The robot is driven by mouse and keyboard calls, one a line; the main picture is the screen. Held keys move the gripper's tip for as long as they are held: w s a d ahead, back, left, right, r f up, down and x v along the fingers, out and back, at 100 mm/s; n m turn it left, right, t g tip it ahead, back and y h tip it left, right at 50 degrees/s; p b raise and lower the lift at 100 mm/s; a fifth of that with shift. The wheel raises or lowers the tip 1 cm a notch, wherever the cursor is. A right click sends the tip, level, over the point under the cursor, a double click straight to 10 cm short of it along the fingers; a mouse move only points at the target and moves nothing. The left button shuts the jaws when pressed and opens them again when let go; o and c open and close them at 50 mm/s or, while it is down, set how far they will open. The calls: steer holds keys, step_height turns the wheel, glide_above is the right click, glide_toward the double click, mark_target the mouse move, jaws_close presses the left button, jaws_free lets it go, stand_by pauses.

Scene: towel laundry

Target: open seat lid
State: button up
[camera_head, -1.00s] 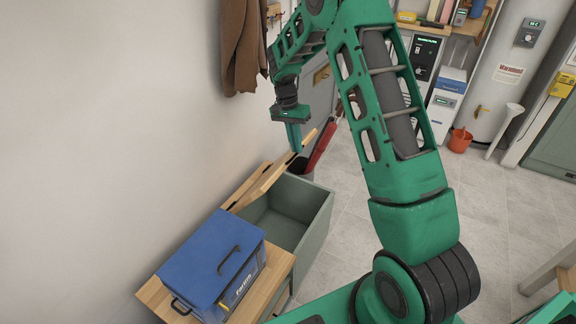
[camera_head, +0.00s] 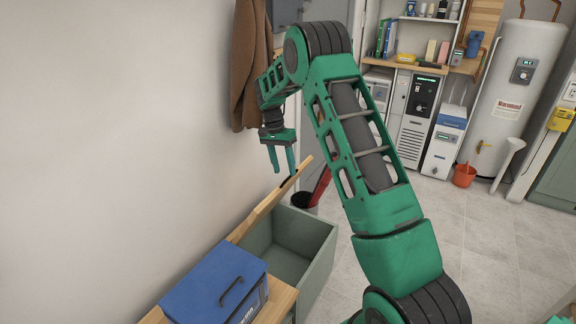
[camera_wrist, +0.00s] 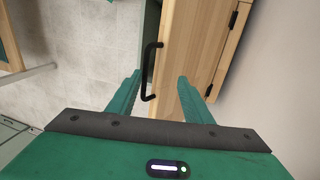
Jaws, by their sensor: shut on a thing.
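The seat lid (camera_head: 268,203) is a light wooden panel on the grey-green bench box (camera_head: 318,262). It is raised and tilted towards the wall, and the box's hollow inside shows. In the wrist view the lid (camera_wrist: 176,75) has a black bar handle (camera_wrist: 147,75) on one face and dark hinges beyond. My gripper (camera_head: 284,170) is at the lid's far end in the head view. In the wrist view its two green fingers (camera_wrist: 160,76) stand apart, one each side of the lid edge and handle. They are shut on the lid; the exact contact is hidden.
A blue box (camera_head: 215,285) stands on the bench's near wooden part. A brown coat (camera_head: 247,65) hangs on the wall beside my arm. A dark bin with a red item (camera_head: 320,187) is just beyond the box.

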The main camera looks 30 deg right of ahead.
steer(key=o, duration=0.7)
steer(key=shift+w+a+f, duration=0.15)
steer(key=shift+w+f, duration=0.05)
steer(key=shift+f, duration=0.2)
steer(key=shift+w+a+f, duration=0.15)
steer(key=shift+f, duration=0.25)
steer(key=shift+o, duration=0.5)
steer(key=shift+w+d+f, duration=0.1)
steer(key=shift+s+r, duration=0.2)
steer(key=shift+r, duration=0.15)
steer(key=c, duration=0.9)
steer(key=shift+o, duration=0.2)
steer(key=shift+r, duration=0.2)
steer(key=shift+d+r, duration=0.1)
steer(key=shift+r, duration=0.15)
steer(key=s+a+r, duration=0.4)
steer(key=a+r, duration=0.6)
steer(key=shift+s+a+r, duration=0.15)
steer(key=shift+a, duration=0.2)
steer(key=shift+c, duration=0.2)
